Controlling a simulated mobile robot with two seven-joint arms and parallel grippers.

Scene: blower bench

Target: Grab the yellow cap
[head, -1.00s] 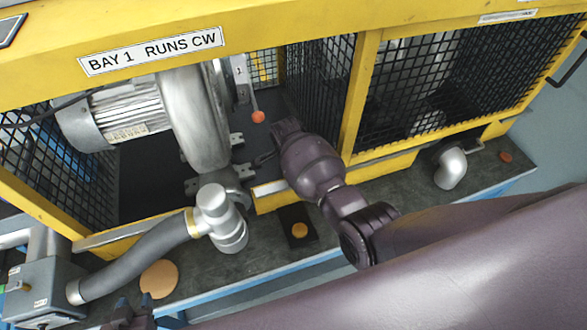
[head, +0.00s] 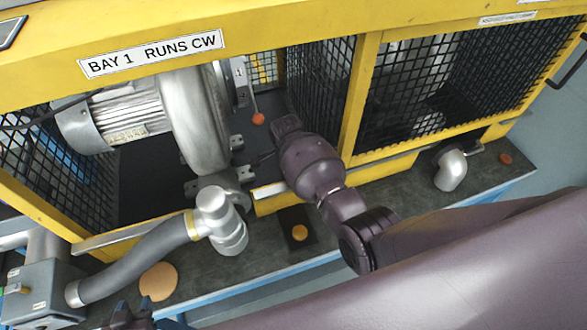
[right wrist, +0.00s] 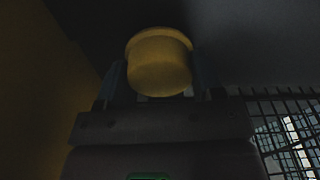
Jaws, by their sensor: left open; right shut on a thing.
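A round yellow cap (right wrist: 160,65) sits between the two fingers of my right gripper (right wrist: 160,82) in the right wrist view. The fingers are shut on its sides. In the head view my right arm reaches into the caged bay; its wrist hides most of the gripper, and the held cap does not show. My left gripper (head: 131,318) is open at the bottom left edge of the head view, only partly in frame and low over the bench front.
A blower (head: 195,120) fills the bay, with an orange-knobbed lever (head: 258,118) beside it. Yellow frame and black mesh (head: 322,75) close around my right arm. A grey hose (head: 135,262), an orange-yellow disc (head: 300,232) on a black plate and a tan disc (head: 159,281) are in front.

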